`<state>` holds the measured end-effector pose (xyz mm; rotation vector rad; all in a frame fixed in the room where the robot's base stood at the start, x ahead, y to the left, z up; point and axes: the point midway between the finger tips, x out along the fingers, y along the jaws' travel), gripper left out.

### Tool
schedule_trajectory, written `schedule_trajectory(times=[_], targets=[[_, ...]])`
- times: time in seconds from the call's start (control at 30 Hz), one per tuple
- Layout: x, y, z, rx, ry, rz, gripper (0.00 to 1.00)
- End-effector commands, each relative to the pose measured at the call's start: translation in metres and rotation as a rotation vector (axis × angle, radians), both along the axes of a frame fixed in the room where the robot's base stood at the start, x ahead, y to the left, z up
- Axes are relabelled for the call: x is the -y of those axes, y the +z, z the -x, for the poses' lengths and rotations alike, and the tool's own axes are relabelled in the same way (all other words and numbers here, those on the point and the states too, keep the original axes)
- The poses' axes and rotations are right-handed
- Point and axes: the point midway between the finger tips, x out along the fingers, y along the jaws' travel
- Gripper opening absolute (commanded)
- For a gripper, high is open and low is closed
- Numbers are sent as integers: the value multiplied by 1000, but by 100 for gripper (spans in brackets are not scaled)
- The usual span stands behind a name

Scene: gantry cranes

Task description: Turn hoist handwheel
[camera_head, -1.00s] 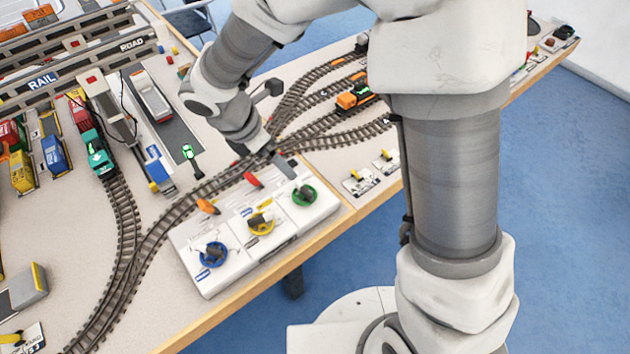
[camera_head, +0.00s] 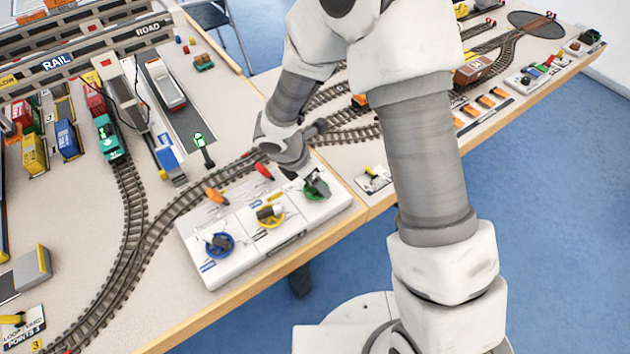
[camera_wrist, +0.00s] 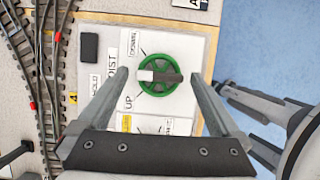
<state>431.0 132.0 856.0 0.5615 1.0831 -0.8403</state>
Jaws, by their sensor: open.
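The green hoist handwheel (camera_wrist: 158,92) is at the right end of a white control panel (camera_head: 214,264). In the wrist view a grey bar with a pale left end lies across it, and labels beside it include UP. My gripper (camera_wrist: 158,73) is open and empty, with one finger to each side of the wheel in that view. I cannot tell its height above the wheel. In the head view my gripper (camera_head: 312,180) partly hides the green wheel.
A yellow handwheel (camera_head: 269,215) and a blue handwheel (camera_head: 219,245) sit left on the same panel. An orange lever (camera_head: 215,195) and a red lever (camera_head: 264,171) stand along its back edge. Model track (camera_head: 150,235) runs behind it. The table edge is close in front.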

Motion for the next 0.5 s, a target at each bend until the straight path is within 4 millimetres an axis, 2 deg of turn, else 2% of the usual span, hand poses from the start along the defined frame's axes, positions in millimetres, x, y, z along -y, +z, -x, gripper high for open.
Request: schedule_trajectory(times=[0.1,0.4,0.5], targets=[[3,-7,-2,0,1,1,100],[3,-8,-2,0,0,0,100],[3,-8,-2,0,0,0,82]])
